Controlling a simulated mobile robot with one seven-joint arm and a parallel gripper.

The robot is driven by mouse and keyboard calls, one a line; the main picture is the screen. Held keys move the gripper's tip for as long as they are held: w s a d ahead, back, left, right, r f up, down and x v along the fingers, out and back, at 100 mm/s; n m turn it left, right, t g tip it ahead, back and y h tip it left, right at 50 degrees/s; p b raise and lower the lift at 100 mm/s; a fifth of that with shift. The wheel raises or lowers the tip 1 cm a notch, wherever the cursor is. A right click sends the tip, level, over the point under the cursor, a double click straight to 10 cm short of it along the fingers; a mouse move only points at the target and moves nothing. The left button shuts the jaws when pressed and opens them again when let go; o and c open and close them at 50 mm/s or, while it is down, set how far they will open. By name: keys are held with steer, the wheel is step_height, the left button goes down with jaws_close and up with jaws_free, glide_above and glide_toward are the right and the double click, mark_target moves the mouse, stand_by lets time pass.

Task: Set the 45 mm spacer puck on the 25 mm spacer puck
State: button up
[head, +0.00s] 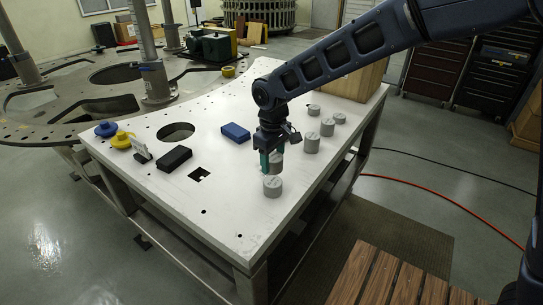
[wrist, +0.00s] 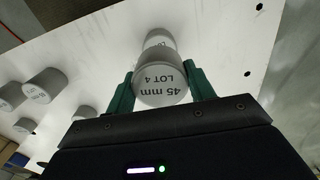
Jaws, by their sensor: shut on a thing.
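My gripper (head: 271,161) is shut on a grey cylindrical puck marked "45 mm LOT 4" (wrist: 161,84), its green fingers on either side of it. The held puck (head: 277,164) also shows in the head view, upright, partly behind a finger. Another grey puck (head: 272,187) stands on the white table just in front of and below it in the head view. In the wrist view a puck (wrist: 158,36) shows just beyond the held one, partly covered by it. Its label is mostly hidden, so I cannot tell whether it is the 25 mm puck, nor whether the two touch.
Several other grey pucks (head: 312,144) stand on the white table (head: 225,215) behind and right of my gripper. A blue block (head: 236,133), a black block (head: 175,158) and a square hole lie to the left. A cardboard box (head: 358,80) stands at the back right.

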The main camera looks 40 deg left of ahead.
steer(key=shift+f, duration=2.2)
steer(key=shift+f, duration=0.15)
steer(key=o, duration=1.3)
step_height(320, 180, up, 11)
steer(key=shift+f, duration=0.1)
